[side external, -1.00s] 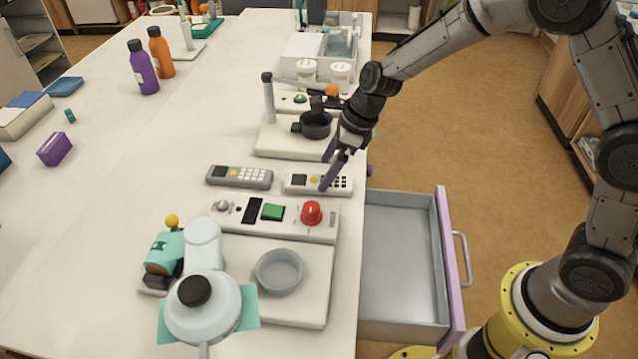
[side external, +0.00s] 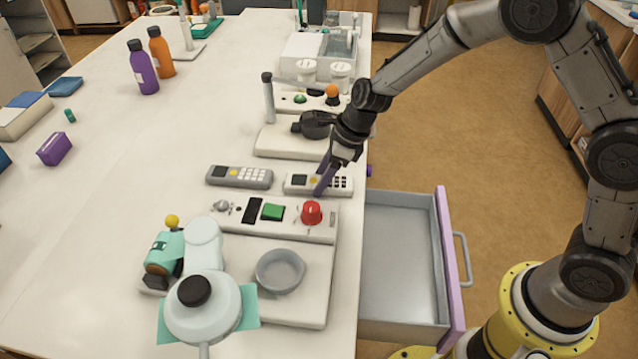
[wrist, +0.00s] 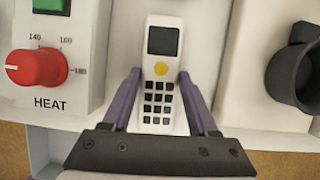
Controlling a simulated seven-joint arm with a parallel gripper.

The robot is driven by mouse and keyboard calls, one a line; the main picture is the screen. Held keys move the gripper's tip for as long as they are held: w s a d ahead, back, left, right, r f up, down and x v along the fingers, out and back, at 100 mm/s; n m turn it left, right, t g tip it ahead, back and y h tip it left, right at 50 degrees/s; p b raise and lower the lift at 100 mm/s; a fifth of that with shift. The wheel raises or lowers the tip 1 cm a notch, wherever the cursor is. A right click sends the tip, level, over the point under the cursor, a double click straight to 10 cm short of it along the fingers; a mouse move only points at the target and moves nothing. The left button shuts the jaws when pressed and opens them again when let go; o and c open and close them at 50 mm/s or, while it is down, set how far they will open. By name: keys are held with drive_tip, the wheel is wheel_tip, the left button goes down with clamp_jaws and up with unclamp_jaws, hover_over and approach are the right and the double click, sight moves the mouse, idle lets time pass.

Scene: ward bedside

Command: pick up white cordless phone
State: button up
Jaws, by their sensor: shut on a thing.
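The white cordless phone (side external: 338,185) lies on the white bench top near its right edge. It has a dark screen, a yellow button and dark keys, and it fills the middle of the wrist view (wrist: 161,75). My gripper (side external: 325,184) is down at the phone, and its purple fingers (wrist: 160,100) stand one on each side of the phone's body. The fingers are shut on the phone. In the side view the near finger hides part of the phone, which still appears to be at bench level.
A grey phone (side external: 239,176) lies just left. A control panel with a red knob (side external: 311,212) is in front, and a hotplate with a dark pan (side external: 314,122) is behind. An open drawer (side external: 405,265) juts out below the bench edge at right.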

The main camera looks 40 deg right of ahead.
clamp_jaws()
drive_tip(key=shift+r, duration=0.1)
